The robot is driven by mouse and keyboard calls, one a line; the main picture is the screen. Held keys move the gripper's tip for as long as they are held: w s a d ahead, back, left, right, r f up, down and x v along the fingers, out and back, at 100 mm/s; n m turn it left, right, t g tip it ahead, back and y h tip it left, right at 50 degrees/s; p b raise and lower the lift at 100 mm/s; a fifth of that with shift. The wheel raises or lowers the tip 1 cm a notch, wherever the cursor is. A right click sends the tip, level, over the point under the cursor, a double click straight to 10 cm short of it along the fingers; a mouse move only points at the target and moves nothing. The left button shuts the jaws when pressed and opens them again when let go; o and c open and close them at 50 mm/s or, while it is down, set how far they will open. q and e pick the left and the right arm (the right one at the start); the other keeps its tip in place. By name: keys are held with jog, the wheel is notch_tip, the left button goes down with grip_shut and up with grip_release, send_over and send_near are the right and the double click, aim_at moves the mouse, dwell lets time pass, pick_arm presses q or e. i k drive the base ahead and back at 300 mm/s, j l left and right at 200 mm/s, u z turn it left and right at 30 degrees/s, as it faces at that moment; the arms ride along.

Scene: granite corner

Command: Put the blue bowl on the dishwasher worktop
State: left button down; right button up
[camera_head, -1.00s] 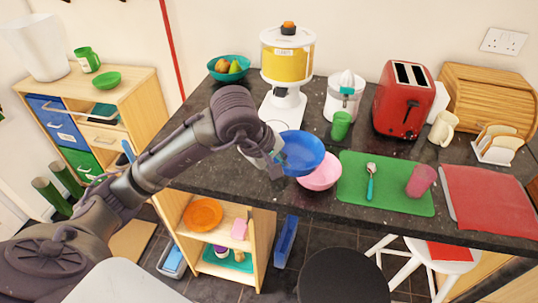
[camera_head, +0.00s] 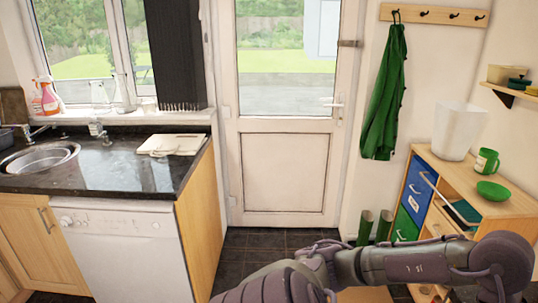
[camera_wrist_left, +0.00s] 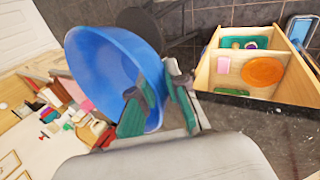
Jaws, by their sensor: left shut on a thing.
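The blue bowl (camera_wrist_left: 115,65) shows in the left wrist view, tilted on its side. My left gripper (camera_wrist_left: 157,98) is shut on its rim and holds it up off any surface. In the head view only my left arm shows at the lower right; its gripper and the bowl are outside that picture. The dishwasher worktop (camera_head: 110,176) is dark granite at the left of the head view, above the white dishwasher (camera_head: 125,250). My right gripper is not in view.
A pale board (camera_head: 172,145) lies at the worktop's back right. A sink (camera_head: 40,160) is at its left, with clear granite between and in front. A glazed door (camera_head: 285,170) stands beyond. A wooden cabinet (camera_head: 470,175) with a green bowl (camera_head: 494,190) is at the right.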

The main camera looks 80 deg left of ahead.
aim_at(139, 175)
jog(key=j+u, duration=0.15)
jog(key=u, duration=0.3)
jog(key=j+u, duration=0.1)
jog(key=u, duration=0.4)
jog(key=j+u, duration=0.15)
jog(key=u, duration=0.3)
jog(key=j+u, duration=0.1)
jog(key=u, duration=0.4)
jog(key=i+j+u, duration=0.1)
jog(key=u, duration=0.35)
jog(key=i+j+u, duration=0.35)
jog(key=i+u, duration=0.35)
jog(key=i+j+u, duration=0.1)
jog(key=i+u, duration=0.25)
jog(key=i, duration=0.6)
